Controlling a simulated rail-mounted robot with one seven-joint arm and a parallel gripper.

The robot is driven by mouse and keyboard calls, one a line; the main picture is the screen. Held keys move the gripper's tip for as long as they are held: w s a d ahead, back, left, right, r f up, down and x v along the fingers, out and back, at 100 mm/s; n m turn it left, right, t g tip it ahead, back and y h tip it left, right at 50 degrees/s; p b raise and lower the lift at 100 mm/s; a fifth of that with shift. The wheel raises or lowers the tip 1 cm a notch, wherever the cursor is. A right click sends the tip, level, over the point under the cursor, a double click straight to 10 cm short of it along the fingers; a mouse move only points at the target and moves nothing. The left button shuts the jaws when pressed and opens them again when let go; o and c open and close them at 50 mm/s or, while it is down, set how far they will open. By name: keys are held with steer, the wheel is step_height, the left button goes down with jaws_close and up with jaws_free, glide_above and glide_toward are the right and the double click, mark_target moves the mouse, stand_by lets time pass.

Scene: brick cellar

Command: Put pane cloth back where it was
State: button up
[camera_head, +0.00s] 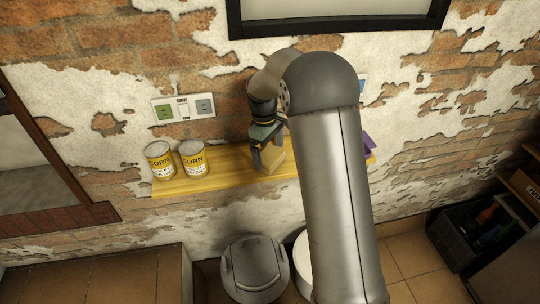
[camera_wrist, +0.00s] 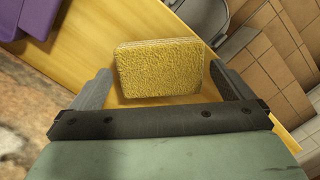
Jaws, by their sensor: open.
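A yellow, rough-textured block like a sponge (camera_wrist: 158,68) lies between my gripper's two fingers in the wrist view, with gaps at both sides. My gripper (camera_wrist: 160,72) is open, over the wooden shelf. In the head view my gripper (camera_head: 266,148) points down at the shelf, and the yellow block (camera_head: 273,160) shows by its fingers, partly hidden. A purple thing, perhaps folded cloth (camera_head: 369,146), is at the shelf's right end, partly hidden by my arm. It also shows in the wrist view (camera_wrist: 60,18). I cannot tell which one is the pane cloth.
The yellow wooden shelf (camera_head: 222,180) runs along the brick wall. Two corn cans (camera_head: 160,161) stand at its left end, with bare shelf between them and my gripper. A wall switch plate (camera_head: 184,108) is above. A grey lidded bin (camera_head: 254,268) stands below. A dark crate (camera_head: 462,238) is lower right.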

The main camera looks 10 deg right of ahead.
mark_target(266, 153)
step_height(266, 153, up, 10)
steer(key=s+f+m, duration=0.2)
steer(key=s+m, duration=0.2)
steer(key=s, duration=1.2)
steer(key=s+f+m+t+y, duration=0.1)
steer(key=s+m, duration=0.3)
steer(key=s, duration=1.2)
steer(key=shift+s+a+f+m+t+b, duration=0.15)
steer(key=shift+s+f+m+t+b, duration=0.15)
steer(key=shift+s+f, duration=0.15)
